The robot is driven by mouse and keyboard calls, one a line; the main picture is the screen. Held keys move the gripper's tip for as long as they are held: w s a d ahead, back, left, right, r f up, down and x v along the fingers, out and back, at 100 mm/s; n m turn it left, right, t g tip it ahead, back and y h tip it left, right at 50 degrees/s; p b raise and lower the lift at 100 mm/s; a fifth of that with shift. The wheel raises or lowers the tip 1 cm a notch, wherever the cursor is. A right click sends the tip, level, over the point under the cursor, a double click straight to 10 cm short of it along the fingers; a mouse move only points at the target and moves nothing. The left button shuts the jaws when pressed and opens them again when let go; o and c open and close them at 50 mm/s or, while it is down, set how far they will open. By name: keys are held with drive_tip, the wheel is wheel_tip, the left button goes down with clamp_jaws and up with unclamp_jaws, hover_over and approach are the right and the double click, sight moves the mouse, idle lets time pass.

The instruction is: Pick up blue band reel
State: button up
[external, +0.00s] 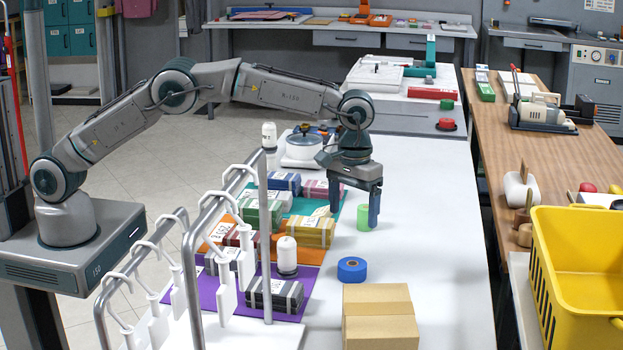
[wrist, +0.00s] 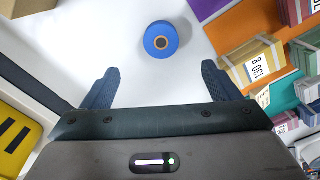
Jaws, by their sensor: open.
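The blue band reel (external: 352,270) lies flat on the white table, behind the cardboard box and right of the purple mat. In the wrist view the reel (wrist: 161,40) shows from above as a blue ring with a brown core, beyond the fingertips and roughly midway between them. My gripper (external: 358,205) points down above the table, farther back than the reel, near a green cylinder. In the wrist view its two blue fingers (wrist: 158,85) are spread wide with nothing between them.
A cardboard box (external: 380,318) stands just in front of the reel. A green cylinder (external: 364,218) stands beside my fingers. Wrapped bundles lie on coloured mats (external: 315,290) to the left, beside a metal rack (external: 190,270). The table right of the reel is clear.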

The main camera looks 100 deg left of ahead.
hover_over(353, 264)
drive_tip(key=f, duration=0.8)
drive_tip(key=shift+s+d+f+p, duration=0.1)
drive_tip(key=shift+d+f+p, duration=0.2)
drive_tip(key=shift+p, duration=0.1)
drive_tip(key=shift+a+f+p, duration=0.2)
drive_tip(key=shift+f+p, duration=0.2)
drive_tip(key=shift+f, duration=0.95)
drive_tip(key=shift+a+f+p, duration=0.15)
drive_tip(key=shift+f+p, duration=0.25)
drive_tip(key=shift+f, duration=0.95)
drive_tip(key=c, duration=1.1)
